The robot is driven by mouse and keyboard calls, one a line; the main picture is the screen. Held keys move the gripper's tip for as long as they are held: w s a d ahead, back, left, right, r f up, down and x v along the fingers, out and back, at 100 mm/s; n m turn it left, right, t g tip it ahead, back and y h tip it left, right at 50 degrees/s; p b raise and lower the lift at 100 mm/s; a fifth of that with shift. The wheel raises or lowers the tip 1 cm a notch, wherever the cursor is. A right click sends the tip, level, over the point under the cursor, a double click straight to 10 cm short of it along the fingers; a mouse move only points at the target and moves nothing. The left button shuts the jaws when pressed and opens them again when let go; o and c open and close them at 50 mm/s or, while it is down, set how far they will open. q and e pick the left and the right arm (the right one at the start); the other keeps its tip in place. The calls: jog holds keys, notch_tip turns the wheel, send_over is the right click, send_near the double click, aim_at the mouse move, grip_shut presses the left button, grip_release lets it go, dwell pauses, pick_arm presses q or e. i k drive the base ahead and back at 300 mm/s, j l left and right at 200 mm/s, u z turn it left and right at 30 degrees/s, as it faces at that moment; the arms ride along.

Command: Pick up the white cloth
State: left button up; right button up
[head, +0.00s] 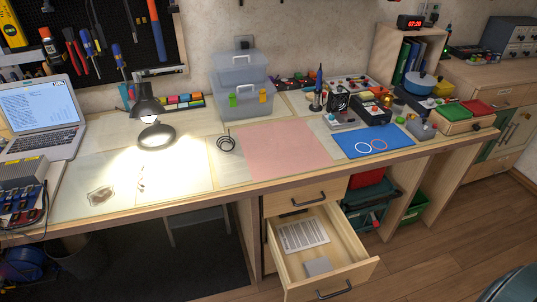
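No thing in the head view is plainly a white cloth. A small flat pale-grey square (318,266) lies near the front of the open drawer (346,273); it may be a folded cloth, but I cannot tell. Behind it in the drawer lies a white sheet with dark lines (303,235), which looks like printed paper. Neither of my grippers is in view.
The drawer sticks out below the workbench's front edge. A pink mat (285,148) lies bare on the bench, left of a blue mat (372,142) with two rings. A lit lamp (150,112), a laptop (38,112) and a clear bin (243,90) stand on the bench.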

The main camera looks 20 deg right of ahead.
aim_at(314, 267)
jog(key=z, duration=0.4)
jog(key=i+l+z, duration=0.1)
jog(key=z, duration=0.3)
jog(key=l+z, duration=0.1)
jog(key=z, duration=0.3)
